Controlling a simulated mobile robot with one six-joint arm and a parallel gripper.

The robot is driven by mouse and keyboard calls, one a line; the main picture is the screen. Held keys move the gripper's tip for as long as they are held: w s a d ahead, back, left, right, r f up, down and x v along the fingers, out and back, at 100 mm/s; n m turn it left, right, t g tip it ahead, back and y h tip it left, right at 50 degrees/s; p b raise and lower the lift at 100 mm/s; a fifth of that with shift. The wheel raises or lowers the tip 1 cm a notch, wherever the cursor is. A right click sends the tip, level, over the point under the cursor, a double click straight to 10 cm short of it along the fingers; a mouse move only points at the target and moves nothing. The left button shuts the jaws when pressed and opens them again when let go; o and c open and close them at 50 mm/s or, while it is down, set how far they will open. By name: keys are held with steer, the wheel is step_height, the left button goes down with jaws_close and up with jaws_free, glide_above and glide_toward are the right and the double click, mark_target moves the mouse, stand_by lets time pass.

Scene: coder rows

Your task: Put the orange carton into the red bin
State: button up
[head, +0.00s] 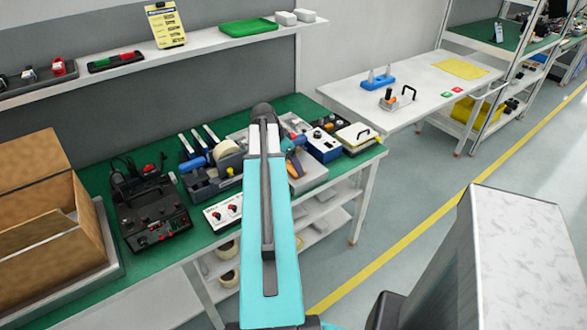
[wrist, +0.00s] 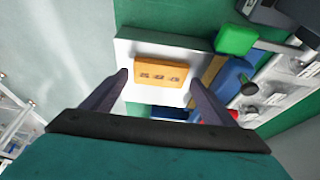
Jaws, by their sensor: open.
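An orange block with several dark marks on its face, which looks like the orange carton (wrist: 157,73), lies on a pale grey-white surface in the wrist view. My gripper (wrist: 158,88) is open, with one dark finger on each side below the block. The block appears just beyond the fingertips, near the middle between them; the frames do not show whether they touch it. In the head view my arm hides the gripper, and I cannot make out the carton. I see no red bin in either view.
The green workbench (head: 165,255) is crowded with a black device (head: 150,215), a tape dispenser (head: 228,160), a blue box (head: 322,145) and an open cardboard box (head: 50,210). A white table (head: 420,85) stands to the right. The floor (head: 400,185) between is clear.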

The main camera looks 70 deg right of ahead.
steer(key=shift+x, duration=0.8)
steer(key=shift+c, duration=0.5)
steer(key=c, duration=0.8)
steer(key=shift+r, duration=0.15)
